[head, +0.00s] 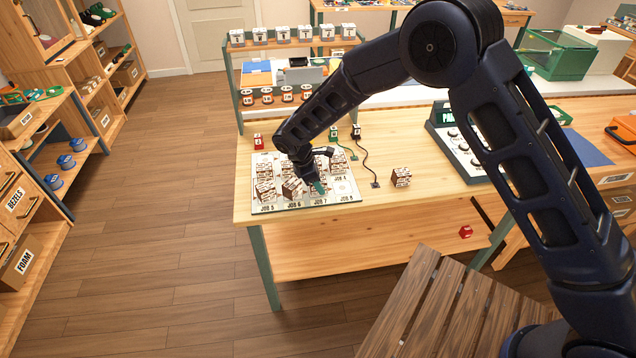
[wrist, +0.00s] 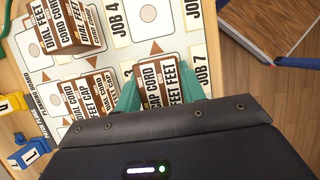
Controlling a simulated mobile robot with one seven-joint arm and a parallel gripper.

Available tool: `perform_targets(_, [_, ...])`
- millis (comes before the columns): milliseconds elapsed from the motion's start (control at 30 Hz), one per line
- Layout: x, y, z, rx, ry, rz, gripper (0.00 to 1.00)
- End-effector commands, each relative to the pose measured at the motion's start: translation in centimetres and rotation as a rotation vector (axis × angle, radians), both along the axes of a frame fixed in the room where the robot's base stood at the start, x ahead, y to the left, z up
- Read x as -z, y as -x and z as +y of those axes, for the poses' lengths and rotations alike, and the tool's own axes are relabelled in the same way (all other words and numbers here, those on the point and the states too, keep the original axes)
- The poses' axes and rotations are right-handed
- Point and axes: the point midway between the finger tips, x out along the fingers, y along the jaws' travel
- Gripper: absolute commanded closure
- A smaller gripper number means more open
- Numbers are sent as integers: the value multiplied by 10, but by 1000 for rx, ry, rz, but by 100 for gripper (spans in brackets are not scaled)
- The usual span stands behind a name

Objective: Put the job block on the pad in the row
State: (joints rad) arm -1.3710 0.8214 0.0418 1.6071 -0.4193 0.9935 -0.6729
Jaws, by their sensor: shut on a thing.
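The board of job pads (head: 262,208) lies on the table's left part, with several brown-and-white lettered blocks on it. My gripper (head: 318,187) is over the front row at the JOB 7 pad. In the wrist view its teal fingers (wrist: 162,92) are shut on a job block (wrist: 160,82) lettered with words such as CAP CORD and FEET. The JOB 7 label (wrist: 200,66) shows beside it. I cannot tell whether the block touches the board. The JOB 8 pad (head: 343,188), with a circle mark, is bare. Another lettered block (head: 401,177) stands on the table right of the board.
Blocks stand close to the held one, at JOB 6 (head: 292,189) and behind. A corded plug (head: 375,184) lies right of the board. A console (head: 458,140) stands farther right. A shelf rack (head: 290,70) rises behind. The table front between board and console is mostly clear.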

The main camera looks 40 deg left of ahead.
Motion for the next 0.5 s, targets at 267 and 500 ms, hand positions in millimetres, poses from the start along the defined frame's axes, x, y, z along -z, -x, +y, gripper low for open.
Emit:
perform_targets(267, [1,0,0,1,-2,0,84])
perform_targets(500, [3,0,0,1,-2,0,39])
